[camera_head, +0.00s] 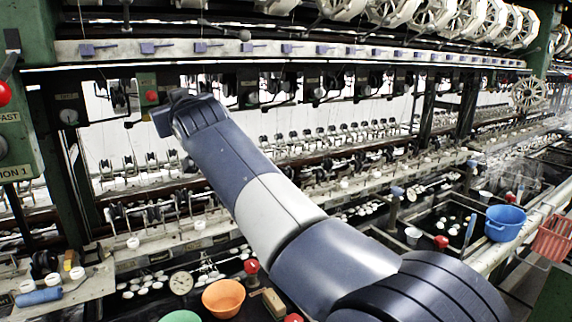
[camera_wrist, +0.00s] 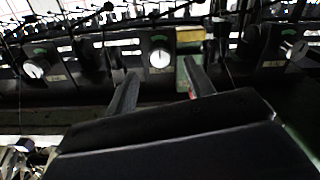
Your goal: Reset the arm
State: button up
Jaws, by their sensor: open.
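My arm reaches from the lower right up to the upper left in the head view, across the front of the reeling machine. My gripper is at its far end, largely hidden there by the wrist. In the wrist view my gripper (camera_wrist: 160,90) shows two dark fingers spread apart with nothing between them. Beyond the fingers is a dark panel with white round dials (camera_wrist: 160,58). I cannot tell how near the fingers are to the panel.
A blue bucket (camera_head: 505,224) and a red basket (camera_head: 554,237) are at the right. A green post (camera_head: 28,150) with a red button (camera_head: 4,94) stands at the left.

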jog(key=shift+p+x, duration=0.55)
jog(key=shift+x, duration=1.35)
jog(key=b+v, duration=0.4)
jog(key=v, duration=0.7)
jog(key=w+a+n+p, duration=0.5)
jog(key=w+n+p, duration=0.4)
jog(key=n, duration=1.1)
jog(key=p, duration=0.3)
jog(key=shift+a+n, duration=0.3)
jog(key=shift+a, duration=0.1)
jog(key=shift+w, duration=0.1)
jog(key=shift+d, duration=0.1)
